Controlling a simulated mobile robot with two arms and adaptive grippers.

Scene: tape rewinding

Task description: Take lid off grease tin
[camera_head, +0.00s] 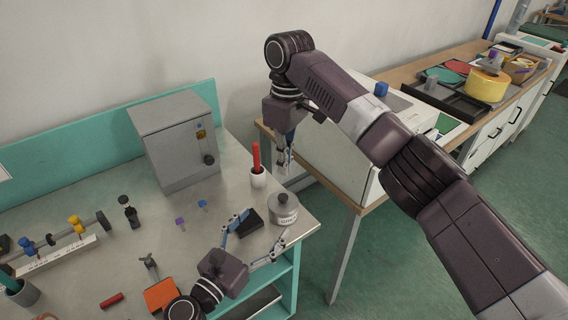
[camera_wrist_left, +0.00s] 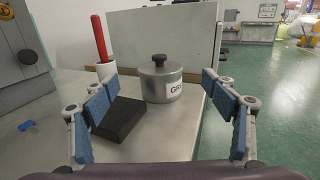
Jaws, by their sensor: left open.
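The grease tin (camera_head: 284,213) is a grey metal can with its lid (camera_head: 283,200) on and a dark knob on top. It stands upright near the right end of the metal bench. In the left wrist view the tin (camera_wrist_left: 162,86) stands ahead, between and beyond the fingers, with part of its label showing. My left gripper (camera_head: 259,230) is open and empty, facing the tin; its blue-padded fingers (camera_wrist_left: 160,88) are spread wide, apart from the tin. My right gripper (camera_head: 284,160) hangs behind the tin near the bench's far right edge; its finger gap is unclear.
A black block (camera_head: 250,223) lies just left of the tin. A white cup with a red stick (camera_head: 258,178) stands behind it. A grey cabinet (camera_head: 180,145) stands at the back. The bench's right edge is close to the tin.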

